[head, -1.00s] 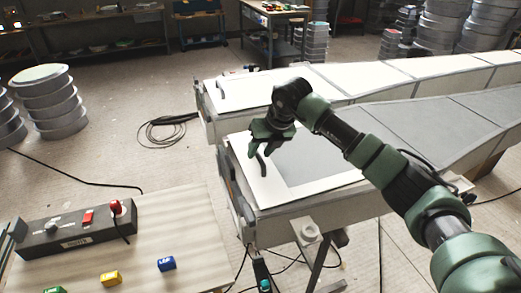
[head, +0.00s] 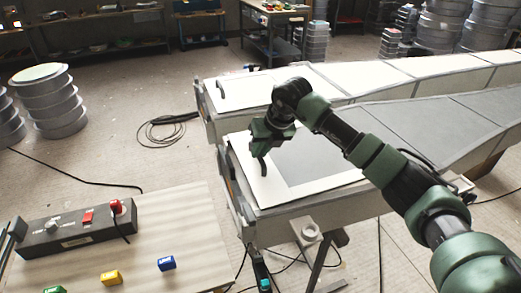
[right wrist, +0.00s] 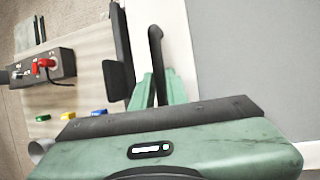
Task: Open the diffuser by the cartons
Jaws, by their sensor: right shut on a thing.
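Two long moulds lie side by side, each with a white end panel and a black bar handle. The near mould's white panel (head: 310,188) has its handle (head: 264,168) at the left end and lies flat. My right gripper (head: 265,150) is over this handle, shut on it; the handle (right wrist: 156,55) runs up from between the green fingers in the right wrist view. The far mould's panel (head: 243,90) also lies flat, with a handle (head: 222,90) of its own. I cannot pick out cartons for certain. My left gripper is out of view.
A table (head: 190,220) at lower left holds a control box (head: 75,232) with a red knob and several coloured blocks. Stacked grey drums (head: 50,105) stand at left. A coiled black cable (head: 165,130) lies on the floor. Shelves and more stacks line the back.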

